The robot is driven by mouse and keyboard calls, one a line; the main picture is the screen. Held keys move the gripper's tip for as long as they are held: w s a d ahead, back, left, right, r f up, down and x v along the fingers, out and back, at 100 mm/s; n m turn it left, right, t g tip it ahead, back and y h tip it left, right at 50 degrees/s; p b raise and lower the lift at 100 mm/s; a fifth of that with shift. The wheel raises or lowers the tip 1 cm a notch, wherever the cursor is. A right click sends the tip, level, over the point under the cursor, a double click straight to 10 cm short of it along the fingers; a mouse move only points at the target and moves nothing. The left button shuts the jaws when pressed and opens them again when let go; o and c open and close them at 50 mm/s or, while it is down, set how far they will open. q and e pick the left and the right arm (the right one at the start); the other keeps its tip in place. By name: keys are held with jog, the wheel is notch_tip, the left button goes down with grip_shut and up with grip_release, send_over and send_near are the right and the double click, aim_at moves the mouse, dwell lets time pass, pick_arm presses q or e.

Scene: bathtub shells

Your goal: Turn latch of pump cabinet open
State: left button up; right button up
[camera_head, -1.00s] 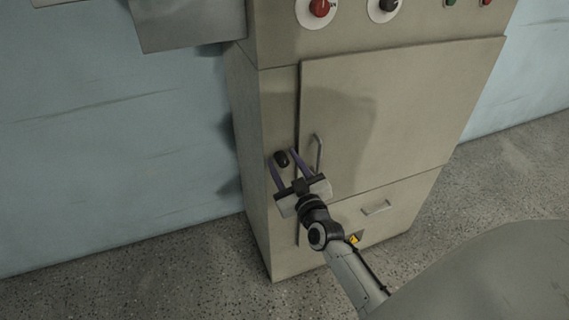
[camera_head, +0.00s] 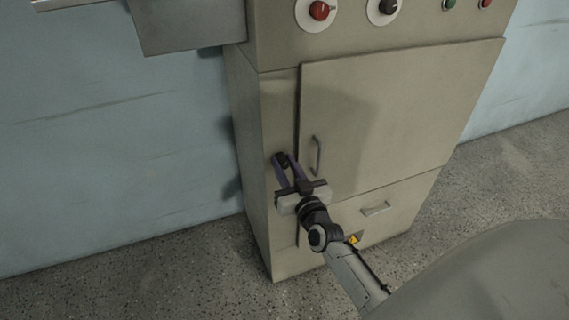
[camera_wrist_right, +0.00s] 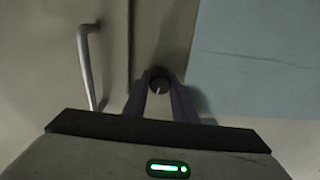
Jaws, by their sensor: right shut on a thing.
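The pump cabinet (camera_head: 400,110) stands against the wall, its door closed. The latch is a small black knob (camera_head: 281,158) on the front frame, left of the door edge; in the right wrist view the knob (camera_wrist_right: 160,82) shows a pale mark pointing roughly down. My right gripper (camera_head: 285,160) is at the latch, with its two purple fingers shut on the knob's sides. In the right wrist view the fingertips (camera_wrist_right: 159,76) sit on either side of it and partly cover it. My left gripper is not in view.
The door handle (camera_head: 317,155) is just right of my right gripper. A drawer handle (camera_head: 376,208) is lower right. Red (camera_head: 320,10) and black (camera_head: 383,6) knobs are on the top panel. A grey box (camera_head: 190,22) juts out at upper left. Speckled floor (camera_head: 130,275) is open in front.

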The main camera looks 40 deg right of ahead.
jog(key=m, duration=0.3)
jog(key=shift+m, duration=0.4)
jog(key=m, duration=0.3)
jog(key=shift+m+p, duration=0.3)
jog(key=m, duration=0.3)
jog(key=shift+d+f+m, duration=0.1)
jog(key=shift+m, duration=0.2)
jog(key=shift+m+b, duration=0.45)
jog(key=shift+m, duration=1.45)
jog(key=o, duration=1)
jog(key=shift+o, duration=0.2)
jog(key=shift+s, duration=0.1)
